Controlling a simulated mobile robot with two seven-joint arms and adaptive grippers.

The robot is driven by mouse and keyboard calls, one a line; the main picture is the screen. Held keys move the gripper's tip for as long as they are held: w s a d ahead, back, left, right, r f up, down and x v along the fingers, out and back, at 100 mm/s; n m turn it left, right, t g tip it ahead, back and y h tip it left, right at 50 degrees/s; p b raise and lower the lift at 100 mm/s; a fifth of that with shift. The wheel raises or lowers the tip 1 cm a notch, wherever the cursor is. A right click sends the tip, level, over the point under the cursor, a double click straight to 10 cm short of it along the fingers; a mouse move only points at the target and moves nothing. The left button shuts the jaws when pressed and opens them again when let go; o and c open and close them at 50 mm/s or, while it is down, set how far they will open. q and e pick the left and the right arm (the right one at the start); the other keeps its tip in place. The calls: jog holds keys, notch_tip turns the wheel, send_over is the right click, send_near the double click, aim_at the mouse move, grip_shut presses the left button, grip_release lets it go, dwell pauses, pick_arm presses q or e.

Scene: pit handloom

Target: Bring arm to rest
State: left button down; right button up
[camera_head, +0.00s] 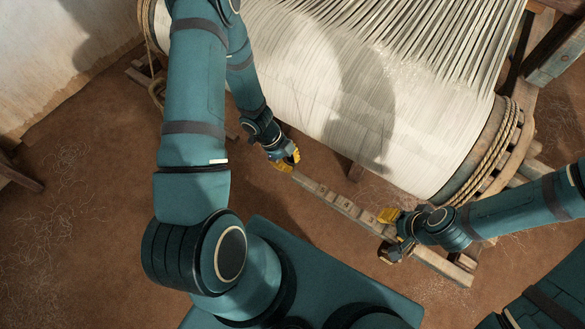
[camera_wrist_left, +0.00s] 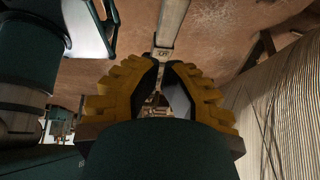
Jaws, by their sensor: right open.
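My left gripper (camera_head: 289,163) has yellow-padded fingers held apart, beside the left end of a long wooden bar with a row of blocks (camera_head: 345,206). I cannot tell whether either gripper touches the bar.
The loom's roll of pale warp threads (camera_head: 330,90) fills the top, with coiled rope (camera_head: 490,155) at its right end. A plaster wall (camera_head: 50,60) stands at upper left. The earth floor (camera_head: 85,215) at left is mostly free, with scattered thread scraps.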

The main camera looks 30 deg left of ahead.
pick_arm(q)
jog(key=shift+p+v, duration=0.4)
jog(key=shift+v, duration=1.35)
jog(key=shift+d, duration=0.15)
jog(key=w+d+r+n+t, duration=0.2)
jog(key=d+n, duration=0.7)
jog(key=n, duration=0.1)
jog(key=s+d+n+y, duration=0.2)
jog(key=s+d+n, duration=0.3)
jog(key=n, duration=0.5)
jog(key=shift+s+d+r+n+g, duration=0.3)
jog(key=shift+s+d+r+g, duration=0.05)
jog(key=shift+s+r+g, duration=0.1)
